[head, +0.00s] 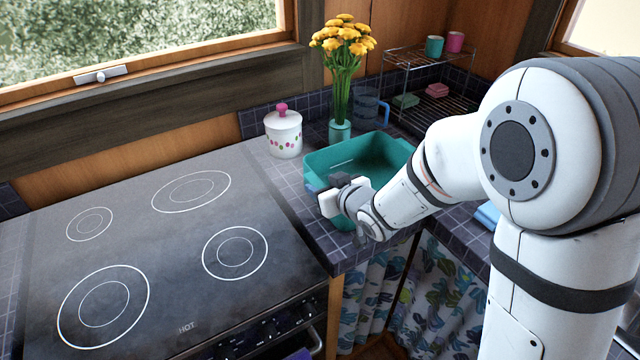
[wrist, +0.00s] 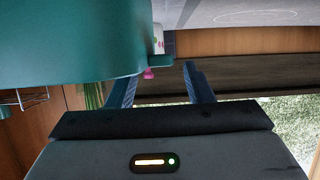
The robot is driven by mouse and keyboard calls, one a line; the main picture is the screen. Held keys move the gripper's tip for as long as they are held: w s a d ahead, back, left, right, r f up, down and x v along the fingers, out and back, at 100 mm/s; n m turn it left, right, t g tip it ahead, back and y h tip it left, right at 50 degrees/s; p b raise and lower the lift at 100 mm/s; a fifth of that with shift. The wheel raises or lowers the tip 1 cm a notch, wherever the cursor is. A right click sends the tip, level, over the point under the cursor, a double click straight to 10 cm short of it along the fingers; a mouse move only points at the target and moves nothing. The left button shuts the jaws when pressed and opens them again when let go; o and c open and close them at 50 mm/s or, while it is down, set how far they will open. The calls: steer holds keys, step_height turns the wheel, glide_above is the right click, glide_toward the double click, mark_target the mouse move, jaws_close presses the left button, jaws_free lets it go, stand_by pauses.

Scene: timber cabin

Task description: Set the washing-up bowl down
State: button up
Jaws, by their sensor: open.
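The washing-up bowl (head: 335,158) is a teal, rectangular, open tub. In the head view it appears upright at the tiled counter, right of the hob. My gripper (head: 338,186) is at its near left side and covers part of that wall. In the wrist view the bowl (wrist: 70,40) fills the upper left, and my gripper (wrist: 158,80) shows two dark blue fingers spread apart. The bowl's rim edge lies close to the gap between them; contact cannot be told. The bowl's underside is hidden.
The black hob (head: 170,255) lies left. A white jar with a pink knob (head: 283,133) and a vase of yellow flowers (head: 340,128) stand behind the bowl. A blue-handled glass jug (head: 366,106) and a wire rack (head: 430,100) are further back. The counter's front edge is near.

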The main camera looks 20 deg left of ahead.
steer(key=v, duration=1)
steer(key=d+m+h, duration=0.6)
steer(key=d+h, duration=0.3)
steer(key=d, duration=1.1)
steer(key=s+d+r+m+g+h, duration=0.1)
steer(key=s+d+m+g, duration=0.3)
steer(key=s, duration=1)
steer(key=d+g, duration=0.2)
steer(key=shift+d+r, duration=0.3)
steer(key=shift+r, duration=0.1)
steer(key=shift+s, duration=0.1)
